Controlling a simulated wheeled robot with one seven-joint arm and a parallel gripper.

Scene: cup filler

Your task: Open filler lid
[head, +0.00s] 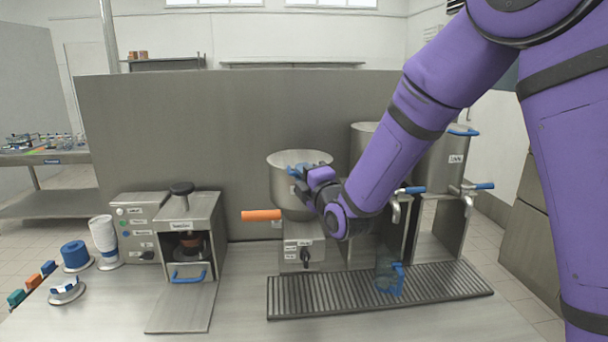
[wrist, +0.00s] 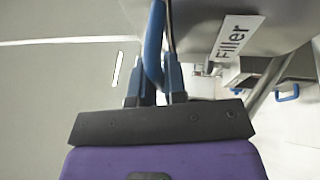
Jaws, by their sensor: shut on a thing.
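The filler (head: 283,192) is a steel pot with an orange side handle (head: 261,215), standing on a steel base left of the middle of the drip grate. In the wrist view, the filler's wall bears a "Filler" label (wrist: 236,38). My gripper (head: 302,172) is at the pot's top. In the wrist view, my gripper (wrist: 158,80) is shut on a blue curved lid handle (wrist: 153,45), which passes between its fingers. My wrist hides part of the pot. I cannot tell how far the lid is raised.
A drip grate (head: 330,296) with a clear, blue-handled jug (head: 391,280) lies in front. Steel tanks (head: 446,160) with taps stand on the right. A coffee press (head: 188,240), a blue cup stack (head: 75,254) and white cups (head: 104,234) stand on the left. A grey panel (head: 170,130) rises behind.

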